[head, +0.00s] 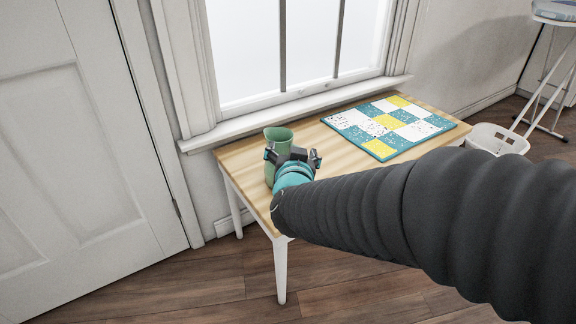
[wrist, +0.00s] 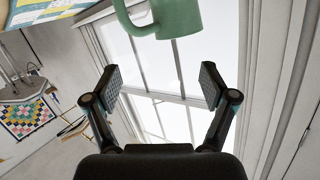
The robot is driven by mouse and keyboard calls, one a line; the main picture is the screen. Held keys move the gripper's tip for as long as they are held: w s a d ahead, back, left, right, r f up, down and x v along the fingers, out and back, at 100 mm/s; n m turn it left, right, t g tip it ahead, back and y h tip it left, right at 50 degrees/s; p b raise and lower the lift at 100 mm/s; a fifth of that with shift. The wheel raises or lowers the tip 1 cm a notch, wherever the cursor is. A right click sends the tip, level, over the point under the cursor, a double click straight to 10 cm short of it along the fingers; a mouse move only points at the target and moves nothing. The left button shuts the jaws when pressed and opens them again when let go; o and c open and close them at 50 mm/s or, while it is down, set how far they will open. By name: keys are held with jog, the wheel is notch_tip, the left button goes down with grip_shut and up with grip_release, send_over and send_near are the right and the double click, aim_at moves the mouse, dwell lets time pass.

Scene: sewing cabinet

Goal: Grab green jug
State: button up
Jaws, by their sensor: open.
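The green jug (head: 278,138) stands on the left end of the wooden table (head: 316,150). My gripper (head: 292,157) is in front of the jug in the head view and hides part of its lower body. In the wrist view the jug (wrist: 178,16) shows at the top edge, partly cut off, with its handle (wrist: 132,22) on the left. My gripper (wrist: 160,82) is open there, with nothing between its fingers. The jug lies beyond the fingertips, apart from them in that picture.
A patchwork mat (head: 390,127) in teal, white and yellow lies on the table's right part. A window (head: 300,45) with a sill (head: 300,108) is behind the table. A white basket (head: 497,140) stands at the right. A door (head: 85,130) is at the left.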

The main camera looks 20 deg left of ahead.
aim_at(279, 148)
jog(key=s+a+f+t+h+b, duration=0.2)
jog(key=s+a+f+t+h, duration=0.1)
jog(key=s+a+f+h, duration=0.25)
jog(key=shift+m+y, duration=0.4)
jog(key=shift+y, duration=0.35)
jog(key=w, duration=0.9)
jog(key=w+f+b, duration=0.1)
jog(key=w, duration=0.4)
jog(key=shift+w+a, duration=0.25)
jog(key=shift+w, duration=0.05)
jog(key=shift+r, duration=0.1)
jog(key=c, duration=1.3)
